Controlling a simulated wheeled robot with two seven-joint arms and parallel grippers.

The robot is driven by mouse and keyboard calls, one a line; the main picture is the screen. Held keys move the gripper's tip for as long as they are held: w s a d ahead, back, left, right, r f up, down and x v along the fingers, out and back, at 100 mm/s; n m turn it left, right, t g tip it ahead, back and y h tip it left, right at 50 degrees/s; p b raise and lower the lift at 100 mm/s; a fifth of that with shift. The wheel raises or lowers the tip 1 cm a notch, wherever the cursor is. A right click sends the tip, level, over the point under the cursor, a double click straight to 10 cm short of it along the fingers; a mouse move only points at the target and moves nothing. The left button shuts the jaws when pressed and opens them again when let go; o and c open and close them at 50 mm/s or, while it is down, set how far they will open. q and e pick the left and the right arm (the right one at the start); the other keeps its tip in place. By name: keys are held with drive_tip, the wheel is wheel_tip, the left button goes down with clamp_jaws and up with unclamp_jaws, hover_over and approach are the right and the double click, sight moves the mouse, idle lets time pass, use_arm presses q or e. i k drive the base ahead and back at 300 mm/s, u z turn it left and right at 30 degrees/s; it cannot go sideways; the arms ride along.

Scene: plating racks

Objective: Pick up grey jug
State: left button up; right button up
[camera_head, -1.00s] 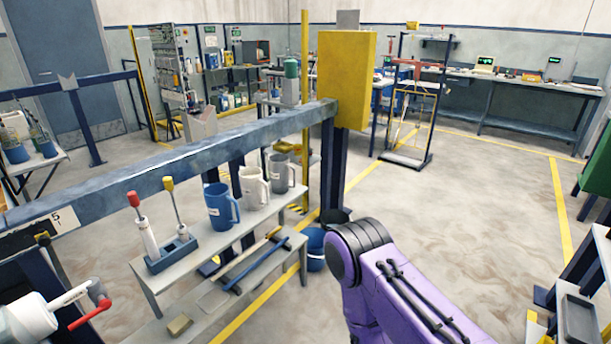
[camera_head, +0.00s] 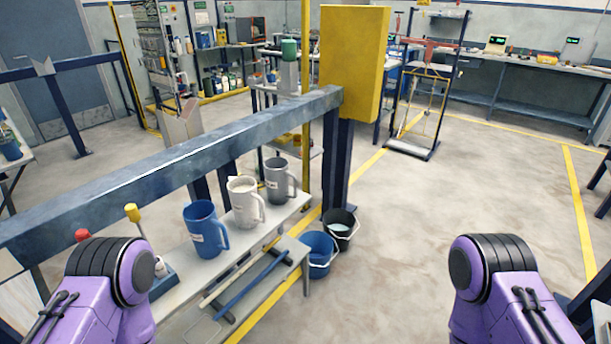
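The grey jug (camera_head: 279,181) stands upright on a grey shelf bench (camera_head: 231,262) under a blue-grey rail. It is the rightmost of three jugs in a row, with its handle toward the right. A white jug (camera_head: 244,202) stands just left of it, and a blue jug (camera_head: 205,228) is further left and nearer. Two purple arm parts of mine show at the bottom left and bottom right. Neither gripper is in the picture, and nothing of mine touches the jugs.
The rail (camera_head: 172,172) runs above and behind the jugs to a post with a yellow box (camera_head: 352,62). A blue bucket (camera_head: 319,254) and a dark bucket (camera_head: 341,229) stand on the floor beside the bench.

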sight(277, 173)
drive_tip(key=u, duration=0.35)
drive_tip(key=i, duration=0.9)
drive_tip(key=u, duration=0.65)
